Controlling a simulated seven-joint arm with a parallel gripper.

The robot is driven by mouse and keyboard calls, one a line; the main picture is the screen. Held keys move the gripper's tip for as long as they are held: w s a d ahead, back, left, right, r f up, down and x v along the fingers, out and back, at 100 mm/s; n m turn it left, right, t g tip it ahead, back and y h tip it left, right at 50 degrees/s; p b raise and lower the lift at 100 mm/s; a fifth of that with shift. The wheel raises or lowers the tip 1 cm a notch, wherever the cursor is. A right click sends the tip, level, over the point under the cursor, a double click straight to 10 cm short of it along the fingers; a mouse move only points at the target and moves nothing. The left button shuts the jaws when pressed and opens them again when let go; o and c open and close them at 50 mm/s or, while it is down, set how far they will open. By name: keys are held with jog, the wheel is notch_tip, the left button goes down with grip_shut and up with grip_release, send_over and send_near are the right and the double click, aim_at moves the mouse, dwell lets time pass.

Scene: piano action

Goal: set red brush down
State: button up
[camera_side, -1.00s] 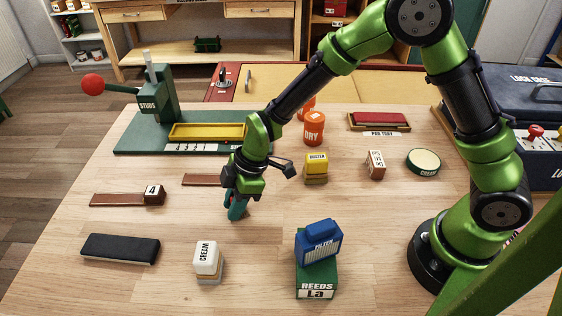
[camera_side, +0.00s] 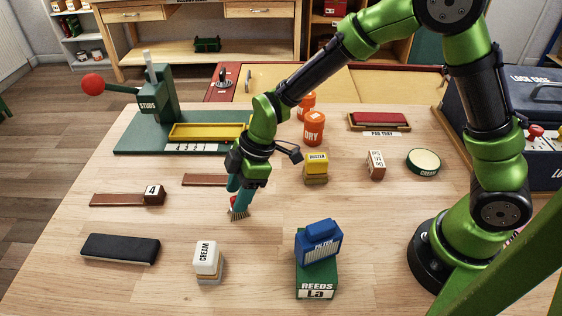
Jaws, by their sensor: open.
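The red brush (camera_side: 237,212) is on the wooden table, left of the middle, with its pale bristles facing the camera and a little red showing above them. My gripper (camera_side: 236,190) is open, with its teal fingers just above and partly in front of the brush. The fingers hide most of the brush's body. I cannot tell whether they still touch it.
A brown strip (camera_side: 204,180) lies just left of my gripper. The block marked 4 (camera_side: 155,195) is farther left.

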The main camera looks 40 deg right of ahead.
jog(key=s+d+r+m+t, duration=0.1)
jog(key=s+d+r+m, duration=0.3)
jog(key=r, duration=0.4)
jog(key=s+d+r+m+t, duration=0.1)
jog(key=s+d+r+m, duration=0.15)
jog(key=d+r, duration=0.5)
jog(key=s+d+r+m+t+h, duration=0.2)
jog(key=s+d+r+m+t, duration=0.1)
jog(key=s+d+m, duration=0.4)
jog(key=s+r+m, duration=0.1)
jog(key=s+m, duration=0.1)
jog(key=m, duration=0.2)
jog(key=shift+s, duration=0.35)
jog(key=shift+a+r, duration=0.1)
